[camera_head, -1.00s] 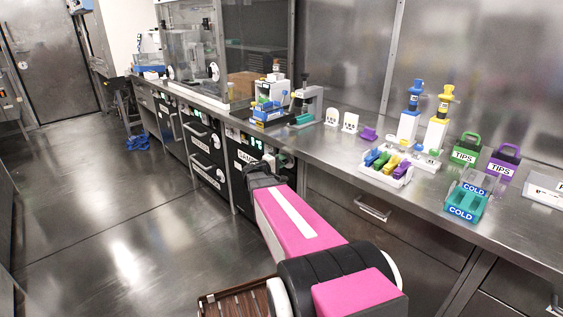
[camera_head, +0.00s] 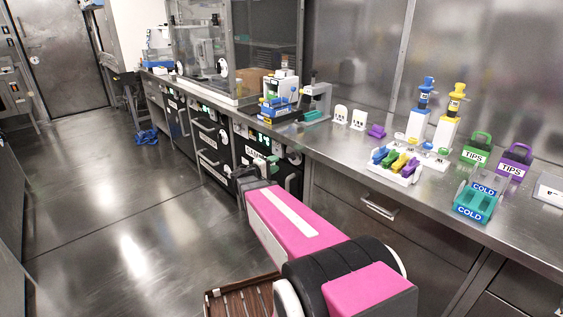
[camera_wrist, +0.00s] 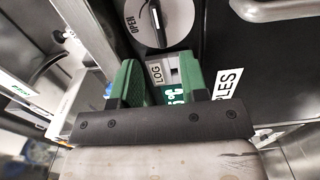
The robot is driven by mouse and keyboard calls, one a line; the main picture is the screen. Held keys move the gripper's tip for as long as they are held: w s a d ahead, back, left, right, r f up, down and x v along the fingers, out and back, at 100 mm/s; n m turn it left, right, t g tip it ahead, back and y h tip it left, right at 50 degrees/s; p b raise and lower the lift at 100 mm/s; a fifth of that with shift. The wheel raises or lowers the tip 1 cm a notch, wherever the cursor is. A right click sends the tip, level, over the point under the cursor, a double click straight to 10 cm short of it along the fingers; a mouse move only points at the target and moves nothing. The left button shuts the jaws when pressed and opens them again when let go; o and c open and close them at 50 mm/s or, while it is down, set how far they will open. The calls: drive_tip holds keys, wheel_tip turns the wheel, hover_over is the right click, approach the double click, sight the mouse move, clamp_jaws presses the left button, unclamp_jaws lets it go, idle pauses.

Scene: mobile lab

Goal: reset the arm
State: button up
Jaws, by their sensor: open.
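My pink arm (camera_head: 290,225) reaches forward and left, low beside the front of the bench. In the wrist view my gripper (camera_wrist: 162,82) shows two green fingers, apart, with nothing held between them. Behind the fingers is a black appliance front with a round OPEN knob (camera_wrist: 158,22), a LOG label (camera_wrist: 157,72) and a lit green display. Part of a white label ending in "PLES" (camera_wrist: 226,92) is at the right. I cannot tell if the fingers touch this front.
The steel bench (camera_head: 345,150) carries a colourful tube rack (camera_head: 395,168), pipettes (camera_head: 420,115), TIPS boxes (camera_head: 475,152) and a COLD box (camera_head: 475,200). Black under-bench units (camera_head: 212,150) line the front. A brown slatted tray (camera_head: 240,300) is at the bottom.

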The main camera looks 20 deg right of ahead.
drive_tip(key=shift+v, duration=0.85)
drive_tip(key=s+a+f+m+g+y, duration=0.25)
drive_tip(key=s+f+g+y, duration=0.35)
drive_tip(key=s+f+y, duration=0.5)
drive_tip(key=s+a+f+m+y, duration=0.1)
drive_tip(key=s+a+y, duration=0.4)
drive_tip(key=s+a, duration=0.2)
drive_tip(key=shift+s+a+m+g+y, duration=0.3)
drive_tip(key=shift+a+m+g, duration=0.1)
drive_tip(key=shift+a, duration=0.6)
